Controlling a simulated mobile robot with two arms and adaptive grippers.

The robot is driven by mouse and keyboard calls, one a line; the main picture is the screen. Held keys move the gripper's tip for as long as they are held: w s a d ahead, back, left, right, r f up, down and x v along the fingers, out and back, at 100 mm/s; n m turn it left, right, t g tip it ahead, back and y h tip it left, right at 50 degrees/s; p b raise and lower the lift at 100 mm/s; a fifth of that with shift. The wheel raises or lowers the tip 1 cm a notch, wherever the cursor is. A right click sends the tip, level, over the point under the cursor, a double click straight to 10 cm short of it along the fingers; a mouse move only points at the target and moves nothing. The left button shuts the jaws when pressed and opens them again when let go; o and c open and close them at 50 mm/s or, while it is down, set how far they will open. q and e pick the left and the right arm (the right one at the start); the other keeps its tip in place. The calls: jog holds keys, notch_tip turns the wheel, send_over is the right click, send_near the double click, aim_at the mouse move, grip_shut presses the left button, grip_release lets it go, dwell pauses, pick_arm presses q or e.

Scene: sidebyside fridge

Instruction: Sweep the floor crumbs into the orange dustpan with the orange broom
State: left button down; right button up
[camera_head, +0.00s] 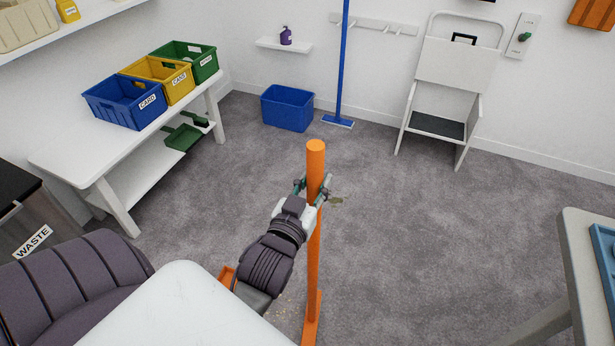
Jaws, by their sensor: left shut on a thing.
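My left gripper (313,188) is shut on the upright handle of the orange broom (315,240), a little below its top end. The broom's lower end (312,318) runs out at the bottom edge of the view. A small part of the orange dustpan (227,273) shows left of my left wrist; my arm and white body hide the rest. Faint tan crumbs (283,306) lie on the carpet just left of the broom's lower end. My right gripper is not in view.
A white bench (75,162) with blue, yellow and green bins stands at the left. A blue bin (287,108), blue mop (341,70) and step stool (455,70) line the back wall. A table (578,265) stands at the right.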

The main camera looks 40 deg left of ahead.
pick_arm(q)
jog(key=shift+f, duration=0.35)
jog(key=shift+f+b, duration=0.9)
jog(key=shift+f, duration=0.2)
jog(key=shift+s+a+f, duration=0.1)
jog(key=shift+s+a, duration=0.2)
jog(key=shift+a, duration=0.65)
jog(key=shift+s+a+f, duration=0.1)
jog(key=shift+s+a, duration=0.15)
jog(key=shift+a, duration=0.8)
jog(key=shift+s+a+r, duration=0.1)
jog(key=shift+s+a, duration=0.05)
jog(key=shift+a, duration=0.5)
jog(key=shift+s+a+r, duration=0.1)
jog(key=shift+s+a, duration=0.1)
jog(key=shift+a, duration=0.5)
jog(key=shift+s+a+r, duration=0.1)
jog(key=shift+s+a, duration=0.05)
jog(key=shift+a, duration=0.5)
jog(key=shift+s+a, duration=0.25)
jog(key=shift+a, duration=0.85)
jog(key=shift+s+a, duration=0.25)
jog(key=shift+a, duration=0.8)
jog(key=shift+a, duration=0.1)
